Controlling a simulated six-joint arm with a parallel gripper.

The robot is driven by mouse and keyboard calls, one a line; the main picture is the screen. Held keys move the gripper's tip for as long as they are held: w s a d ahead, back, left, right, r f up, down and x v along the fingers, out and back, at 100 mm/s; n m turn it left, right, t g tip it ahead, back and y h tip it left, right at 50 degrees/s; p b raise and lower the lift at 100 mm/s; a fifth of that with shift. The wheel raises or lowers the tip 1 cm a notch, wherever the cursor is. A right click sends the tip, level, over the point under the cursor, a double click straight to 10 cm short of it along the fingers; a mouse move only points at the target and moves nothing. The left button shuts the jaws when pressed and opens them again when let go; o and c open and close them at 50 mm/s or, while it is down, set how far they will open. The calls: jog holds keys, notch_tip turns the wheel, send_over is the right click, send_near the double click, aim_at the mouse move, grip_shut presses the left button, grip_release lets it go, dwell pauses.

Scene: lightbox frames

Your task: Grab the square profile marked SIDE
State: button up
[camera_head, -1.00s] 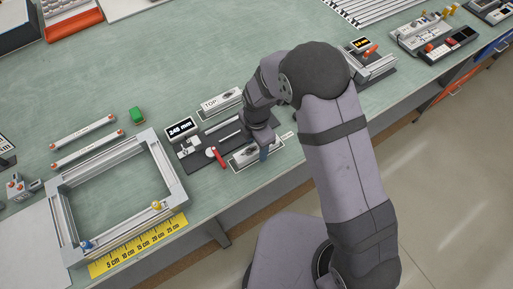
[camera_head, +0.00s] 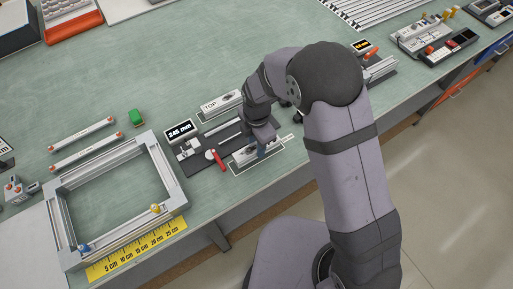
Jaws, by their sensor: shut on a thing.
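My gripper (camera_head: 262,147) is at the white-bordered holder (camera_head: 236,171) near the table's front edge, just right of the red-handled measuring fixture. It is shut on a short grey profile (camera_head: 246,153), which shows beside the fingers over this holder. The fingers hide part of the profile, and any SIDE lettering is too small to read. I cannot tell whether the profile touches the holder. Behind it, another holder marked TOP (camera_head: 216,103) lies on the table.
A display reading 245 mm (camera_head: 181,129) and a red handle (camera_head: 217,159) stand left of my gripper. A rectangular metal frame (camera_head: 77,180) with a yellow ruler (camera_head: 136,249) fills the left front. The table's middle back is clear.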

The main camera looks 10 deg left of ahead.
notch_tip(320, 180, up, 8)
jog(key=shift+f+b, duration=0.15)
jog(key=shift+b, duration=0.95)
jog(key=shift+a, duration=0.1)
